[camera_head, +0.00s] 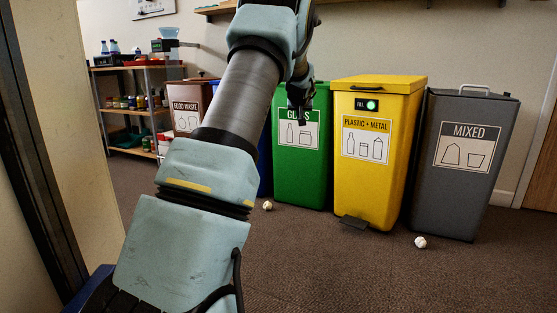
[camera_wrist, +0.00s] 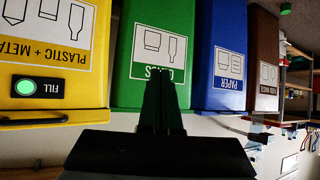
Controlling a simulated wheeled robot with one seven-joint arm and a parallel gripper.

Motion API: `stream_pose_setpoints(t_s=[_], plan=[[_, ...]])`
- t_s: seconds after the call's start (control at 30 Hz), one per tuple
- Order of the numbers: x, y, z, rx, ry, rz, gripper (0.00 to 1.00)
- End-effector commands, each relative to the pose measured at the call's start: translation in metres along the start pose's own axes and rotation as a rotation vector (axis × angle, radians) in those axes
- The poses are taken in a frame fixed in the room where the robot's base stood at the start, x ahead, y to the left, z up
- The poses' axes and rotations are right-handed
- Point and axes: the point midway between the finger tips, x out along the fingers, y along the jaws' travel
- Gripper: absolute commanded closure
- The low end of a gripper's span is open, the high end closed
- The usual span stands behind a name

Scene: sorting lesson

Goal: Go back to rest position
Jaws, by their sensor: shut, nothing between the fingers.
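My arm reaches up and forward across the head view. My gripper (camera_head: 301,119) hangs in front of the upper part of the green glass bin (camera_head: 287,185). In the wrist view my gripper (camera_wrist: 160,72) shows as a dark narrow shape with its fingers together and nothing held. It points toward the green glass bin (camera_wrist: 180,20), and part of the bin's label lies behind the fingertips in the head view. The wrist picture is upside down.
Right of the green bin stand the yellow plastic and metal bin (camera_head: 366,190) and the grey mixed bin (camera_head: 425,195). The brown food waste bin (camera_head: 186,95) is left. Crumpled white balls (camera_head: 420,242) (camera_head: 267,205) lie on the carpet. A shelf (camera_head: 122,110) stands back left. The front right floor is clear.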

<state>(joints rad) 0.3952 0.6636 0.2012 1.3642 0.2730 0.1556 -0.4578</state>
Motion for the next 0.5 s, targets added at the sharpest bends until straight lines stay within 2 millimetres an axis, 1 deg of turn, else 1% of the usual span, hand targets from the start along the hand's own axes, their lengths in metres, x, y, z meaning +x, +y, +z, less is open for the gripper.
stream_pose_setpoints(t_s=[0.03, 0.07, 0.1, 0.17, 0.2, 0.27, 0.3, 0.33, 0.37, 0.4, 0.47, 0.5], plan=[[-0.029, -0.022, 0.010, -0.012, -0.070, -0.020, 1.00], [-0.042, -0.033, 0.021, -0.017, -0.108, -0.028, 1.00], [-0.061, -0.044, 0.037, -0.020, -0.161, -0.036, 1.00], [-0.092, -0.059, 0.061, -0.023, -0.239, -0.044, 1.00], [-0.114, -0.068, 0.079, -0.026, -0.291, -0.048, 1.00], [-0.147, -0.078, 0.106, -0.025, -0.369, -0.050, 1.00], [-0.170, -0.083, 0.123, -0.024, -0.417, -0.049, 1.00], [-0.187, -0.087, 0.137, -0.024, -0.454, -0.048, 1.00], [-0.204, -0.090, 0.149, -0.022, -0.488, -0.047, 1.00], [-0.225, -0.093, 0.166, -0.019, -0.531, -0.043, 1.00], [-0.255, -0.097, 0.190, -0.016, -0.590, -0.039, 1.00], [-0.273, -0.099, 0.204, -0.014, -0.625, -0.035, 1.00]])
